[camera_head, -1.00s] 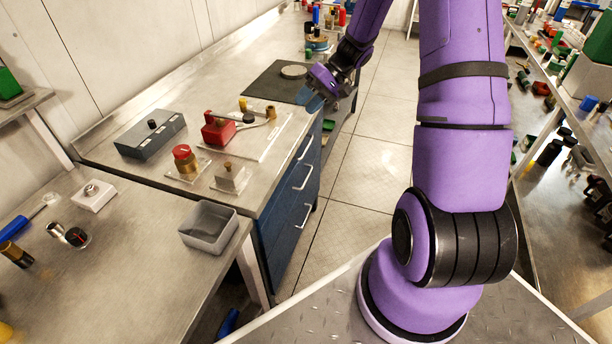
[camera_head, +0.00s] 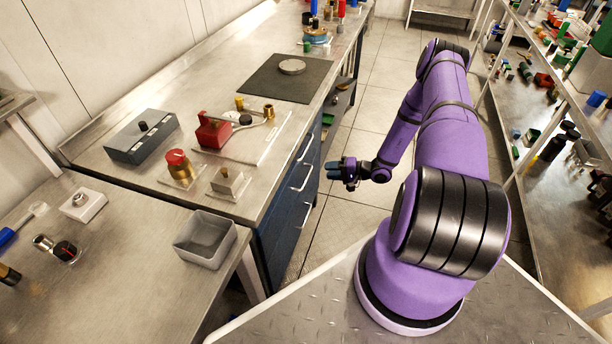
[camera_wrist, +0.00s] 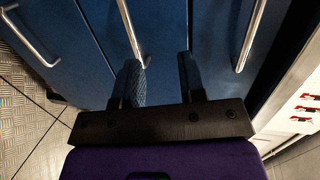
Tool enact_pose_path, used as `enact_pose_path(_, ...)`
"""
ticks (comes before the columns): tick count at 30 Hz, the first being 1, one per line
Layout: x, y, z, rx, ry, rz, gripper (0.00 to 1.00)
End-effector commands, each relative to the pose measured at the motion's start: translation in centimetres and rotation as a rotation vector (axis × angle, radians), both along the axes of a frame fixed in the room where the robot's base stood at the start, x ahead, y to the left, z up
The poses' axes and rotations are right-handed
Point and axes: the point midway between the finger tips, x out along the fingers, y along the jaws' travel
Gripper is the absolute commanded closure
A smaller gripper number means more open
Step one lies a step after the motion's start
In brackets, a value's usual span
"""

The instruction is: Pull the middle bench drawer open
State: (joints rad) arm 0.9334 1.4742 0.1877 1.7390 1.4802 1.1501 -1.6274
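The blue drawer unit under the bench has three bar handles, one above another. The middle drawer (camera_head: 283,196) appears closed, flush with the others, with its metal handle (camera_head: 301,178). My gripper (camera_head: 332,170) is just right of this handle in the head view, pointing toward the drawer fronts. In the wrist view the two fingers of my gripper (camera_wrist: 162,80) are apart, with a visible gap. The middle handle (camera_wrist: 131,32) runs down to the inner side of the left fingertip. I cannot tell whether it touches the finger.
The upper handle (camera_wrist: 252,35) and lower handle (camera_wrist: 28,38) lie on either side in the wrist view. The floor (camera_head: 370,130) right of the drawers is clear.

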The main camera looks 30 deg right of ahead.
Motion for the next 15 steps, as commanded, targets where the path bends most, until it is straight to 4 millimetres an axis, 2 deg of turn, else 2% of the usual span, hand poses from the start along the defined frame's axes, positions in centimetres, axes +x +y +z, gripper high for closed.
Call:
enact_pose_path(1, -0.5, -0.1, -1.5, 0.01, -0.002, -0.031, 0.63)
enact_pose_path(3, -1.0, -0.1, -2.8, 0.015, -0.006, -0.064, 0.63)
enact_pose_path(6, -1.5, -0.1, -4.1, 0.018, -0.01, -0.094, 0.63)
enact_pose_path(11, -1.2, 0.2, -4.8, 0.018, -0.014, -0.11, 0.63)
enact_pose_path(15, 0.1, 1.3, -5.1, 0.02, -0.015, -0.108, 0.63)
